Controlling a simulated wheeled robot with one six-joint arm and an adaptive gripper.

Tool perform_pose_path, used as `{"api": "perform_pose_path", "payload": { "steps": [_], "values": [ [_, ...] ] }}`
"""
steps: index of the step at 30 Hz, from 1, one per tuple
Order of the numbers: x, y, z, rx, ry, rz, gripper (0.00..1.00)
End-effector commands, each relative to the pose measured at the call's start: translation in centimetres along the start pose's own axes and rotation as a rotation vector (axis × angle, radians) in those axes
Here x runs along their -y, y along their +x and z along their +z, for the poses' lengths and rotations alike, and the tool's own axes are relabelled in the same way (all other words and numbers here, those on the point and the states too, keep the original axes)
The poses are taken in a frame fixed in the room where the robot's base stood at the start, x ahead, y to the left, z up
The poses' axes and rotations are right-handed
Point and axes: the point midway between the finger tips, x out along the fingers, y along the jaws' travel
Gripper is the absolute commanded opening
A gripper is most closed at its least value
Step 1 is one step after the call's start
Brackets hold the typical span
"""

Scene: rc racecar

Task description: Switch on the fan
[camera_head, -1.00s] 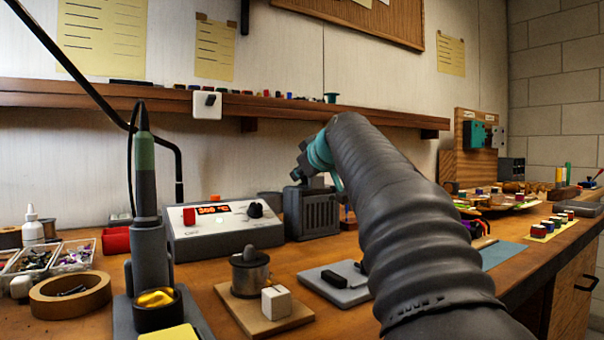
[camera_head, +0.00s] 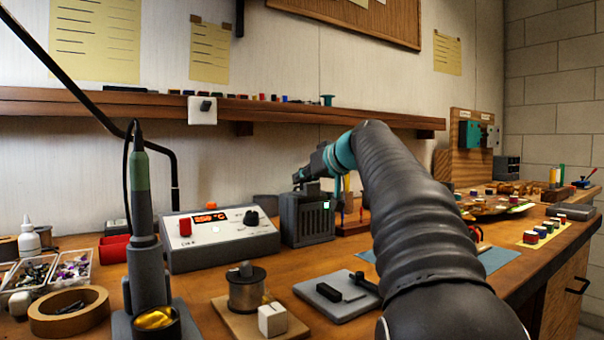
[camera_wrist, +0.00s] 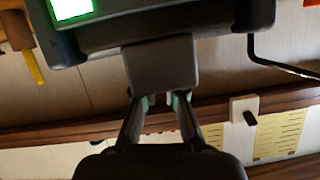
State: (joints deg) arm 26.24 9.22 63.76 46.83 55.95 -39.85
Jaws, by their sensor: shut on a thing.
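The fan (camera_head: 308,222) is a dark grey box with a slatted front, standing on the bench right of the soldering station. A green light (camera_head: 326,205) glows on its front; it also shows bright in the wrist view (camera_wrist: 72,8). My gripper (camera_head: 300,180) reaches over the top of the fan. In the wrist view my gripper (camera_wrist: 160,98) has its fingers shut on a grey block (camera_wrist: 162,68) that adjoins the fan body. The block looks like the fan's switch. In the head view the fingertips are small and the block is hard to make out.
The soldering station (camera_head: 222,236) stands close left of the fan. A tool rack (camera_head: 352,220) is just right of it. A solder spool (camera_head: 247,290) and grey plate (camera_head: 340,297) lie in front. The shelf (camera_head: 270,112) runs above, with a white wall switch (camera_head: 202,109).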

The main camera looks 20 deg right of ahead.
Motion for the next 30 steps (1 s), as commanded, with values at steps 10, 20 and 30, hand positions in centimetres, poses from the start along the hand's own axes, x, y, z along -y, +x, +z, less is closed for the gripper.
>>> {"api": "perform_pose_path", "payload": {
  "steps": [10, 20, 30],
  "values": [
    [-0.8, 0.06, 0.19, 0.004, 0.198, -0.082, 0.0],
    [-1.01, 0.08, 0.31, 0.004, 0.265, -0.11, 0.0],
    [-1.02, 0.11, 0.34, 0.005, 0.268, -0.111, 0.0]
  ]
}}
